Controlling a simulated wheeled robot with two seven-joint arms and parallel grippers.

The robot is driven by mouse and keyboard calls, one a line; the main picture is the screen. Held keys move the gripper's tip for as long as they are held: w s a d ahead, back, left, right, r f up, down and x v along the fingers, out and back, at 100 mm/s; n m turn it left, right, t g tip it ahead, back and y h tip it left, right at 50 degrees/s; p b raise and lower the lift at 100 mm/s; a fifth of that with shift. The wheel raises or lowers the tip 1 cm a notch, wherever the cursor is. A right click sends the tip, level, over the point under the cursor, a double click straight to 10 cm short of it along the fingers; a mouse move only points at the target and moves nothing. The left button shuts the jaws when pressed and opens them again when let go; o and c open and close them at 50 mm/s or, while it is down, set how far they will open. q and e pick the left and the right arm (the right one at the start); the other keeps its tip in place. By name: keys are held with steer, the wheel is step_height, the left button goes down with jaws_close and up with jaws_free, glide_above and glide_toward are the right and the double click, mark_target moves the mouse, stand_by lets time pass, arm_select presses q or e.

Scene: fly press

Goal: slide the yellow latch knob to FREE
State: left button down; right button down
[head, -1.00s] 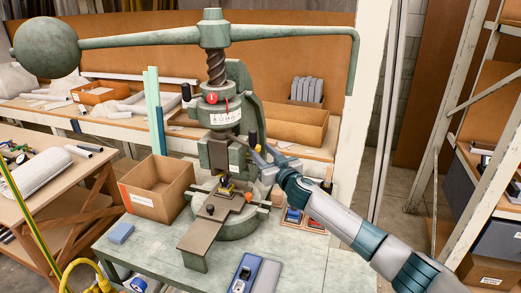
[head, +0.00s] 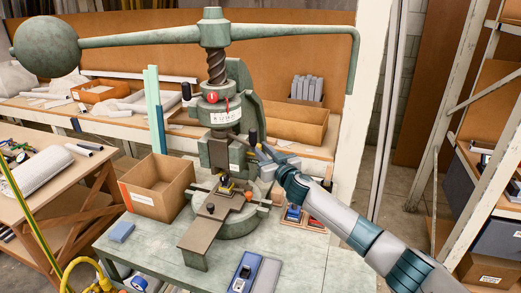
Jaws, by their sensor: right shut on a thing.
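The green fly press (head: 218,150) stands on the bench with its screw and long top lever. The yellow latch knob (head: 252,137) is a small upright piece at the right side of the press's ram guide. My right gripper (head: 262,150) reaches in from the right at that side, its fingers shut at the knob. The fingers and the knob's lower part overlap, so the exact contact is hard to see. Any FREE marking is too small to read. My left gripper is not in view.
An open cardboard box (head: 157,187) stands left of the press. A blue block (head: 121,232) lies at the bench's left and a grey-blue tray (head: 255,273) at its front. Small trays (head: 304,220) sit below my right arm. The right front of the bench is clear.

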steer(key=shift+s+d+f+p, duration=0.1)
steer(key=shift+s+d+p, duration=0.05)
steer(key=shift+d, duration=0.3)
steer(key=shift+s+d+p, duration=0.1)
steer(key=shift+d+p, duration=0.05)
steer(key=shift+d, duration=0.3)
steer(key=c, duration=1.8)
jaws_free()
steer(key=shift+o, duration=1.3)
steer(key=shift+d, duration=0.1)
steer(key=shift+s+d, duration=0.1)
